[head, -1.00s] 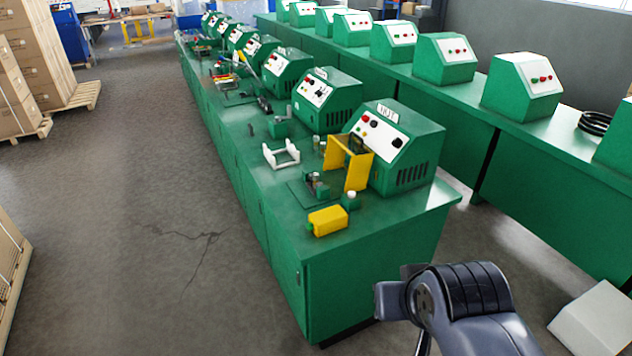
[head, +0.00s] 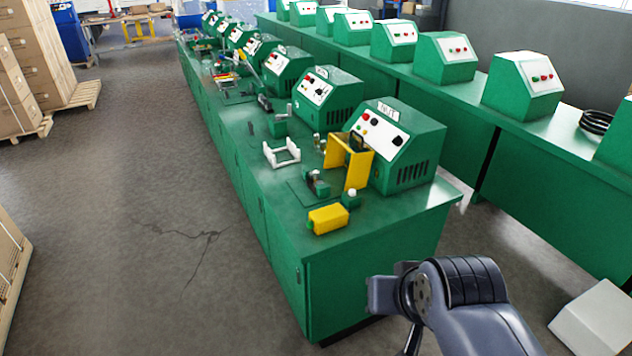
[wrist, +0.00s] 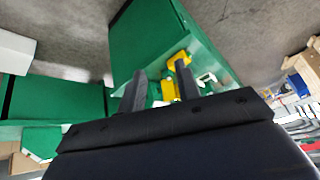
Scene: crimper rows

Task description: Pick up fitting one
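Small metal fittings stand near the front end of the green bench (head: 380,238). One grey metal piece (head: 317,184) sits on a dark base plate. A small white-topped piece (head: 351,198) stands to its right, by the yellow guard. I cannot tell which is fitting one. My gripper (wrist: 158,82) is open in the wrist view, its two dark fingers apart with nothing seen between them held. It is away from the bench top. In the head view my arm shows at lower right, in front of the bench end, and the fingers are not clear.
A yellow block (head: 328,219) lies at the bench's front edge. A yellow guard (head: 357,170) stands before a green machine (head: 412,150). A white frame (head: 282,153) lies farther back. A white box (head: 595,318) is on the floor.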

